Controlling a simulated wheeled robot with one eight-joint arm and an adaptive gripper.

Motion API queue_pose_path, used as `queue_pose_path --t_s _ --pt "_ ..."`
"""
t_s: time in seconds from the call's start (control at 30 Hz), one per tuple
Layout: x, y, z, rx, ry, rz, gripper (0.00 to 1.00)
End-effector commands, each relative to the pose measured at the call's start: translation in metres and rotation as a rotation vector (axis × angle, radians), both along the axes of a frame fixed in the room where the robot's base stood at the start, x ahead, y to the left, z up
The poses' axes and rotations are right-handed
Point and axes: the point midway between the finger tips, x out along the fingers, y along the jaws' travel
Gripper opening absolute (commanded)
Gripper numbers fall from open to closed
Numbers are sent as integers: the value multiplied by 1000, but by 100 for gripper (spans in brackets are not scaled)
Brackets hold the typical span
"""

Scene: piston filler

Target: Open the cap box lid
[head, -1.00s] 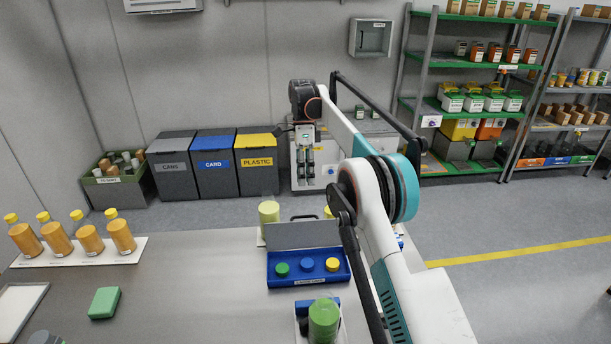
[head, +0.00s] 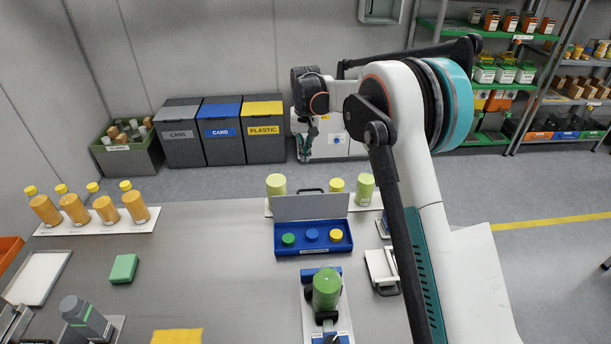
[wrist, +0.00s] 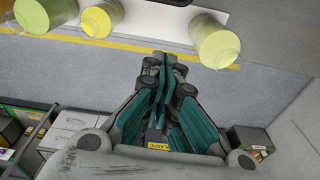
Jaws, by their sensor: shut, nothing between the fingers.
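The cap box (head: 288,246) is a blue tray on the table with its grey lid (head: 310,206) standing upright at the back, with a dark handle on top. A green, a blue and a yellow cap sit in the tray. My gripper (head: 305,150) hangs beyond the table's far edge, behind and above the lid, apart from it. In the wrist view my gripper (wrist: 160,85) has its teal fingers together with nothing between them. The cap box is not visible in the wrist view.
Pale green and yellow containers (head: 276,185) stand behind the lid, also along the top of the wrist view (wrist: 215,42). A piston filler with a green vessel (head: 326,288) stands in front. Bottles on a white board (head: 110,220) are at left. The table between is mostly clear.

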Motion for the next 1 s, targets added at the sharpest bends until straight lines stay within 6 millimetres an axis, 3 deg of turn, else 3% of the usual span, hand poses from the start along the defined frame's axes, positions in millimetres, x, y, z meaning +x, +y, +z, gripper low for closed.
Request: queue_pose_path --t_s 0.27,0.8,1.0 --pt "0 1 -13 -7 -20 73 0" --pt "10 1 -104 -6 -19 70 0" --pt "-14 0 -95 -6 -19 69 0"
